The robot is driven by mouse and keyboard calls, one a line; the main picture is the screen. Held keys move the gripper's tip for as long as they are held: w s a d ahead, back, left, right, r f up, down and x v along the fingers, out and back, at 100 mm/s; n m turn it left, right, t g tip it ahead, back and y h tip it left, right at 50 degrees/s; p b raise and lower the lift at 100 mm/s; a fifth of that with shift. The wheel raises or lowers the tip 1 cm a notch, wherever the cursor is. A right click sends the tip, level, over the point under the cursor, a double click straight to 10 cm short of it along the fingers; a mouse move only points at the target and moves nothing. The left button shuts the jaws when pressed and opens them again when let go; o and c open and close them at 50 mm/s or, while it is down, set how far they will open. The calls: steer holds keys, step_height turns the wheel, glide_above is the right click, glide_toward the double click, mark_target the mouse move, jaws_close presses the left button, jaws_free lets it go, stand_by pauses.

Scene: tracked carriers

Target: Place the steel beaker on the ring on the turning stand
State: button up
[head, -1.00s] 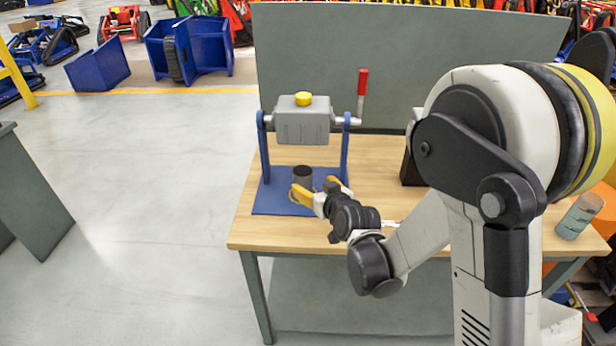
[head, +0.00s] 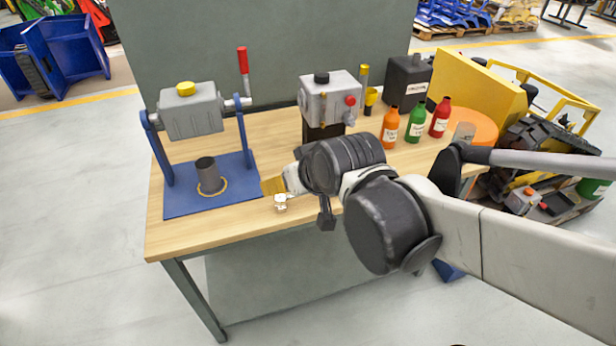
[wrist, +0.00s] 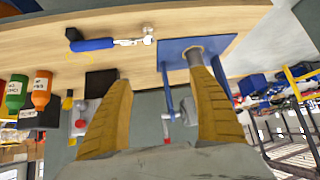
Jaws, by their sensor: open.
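The steel beaker (head: 208,174), a dark grey cylinder, stands upright on the yellowish ring (head: 224,188), whose edge shows around its foot. The ring lies on the blue base of the turning stand (head: 178,203), below a grey box on a pivot with a red-handled crank. My gripper (head: 273,185) is to the right of the base, apart from the beaker, with its far parts hidden by my wrist. In the wrist view my gripper (wrist: 158,78) has its yellow fingers wide apart with nothing between them. The beaker (wrist: 194,56) appears there just beyond the right fingertip.
A blue-handled tool (wrist: 95,44) lies on the table; its silver end (head: 281,203) shows beside my gripper. A grey box device (head: 330,97), orange (head: 390,128), green (head: 415,122) and red bottles (head: 440,118) stand at the right. The table front left of my gripper is clear.

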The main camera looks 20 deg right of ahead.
steer(key=s+d+m+g+h, duration=0.1)
steer(key=s+d, duration=0.3)
steer(key=s, duration=0.7)
steer(key=shift+d+f+g, duration=0.2)
steer(key=shift+f+g, duration=0.2)
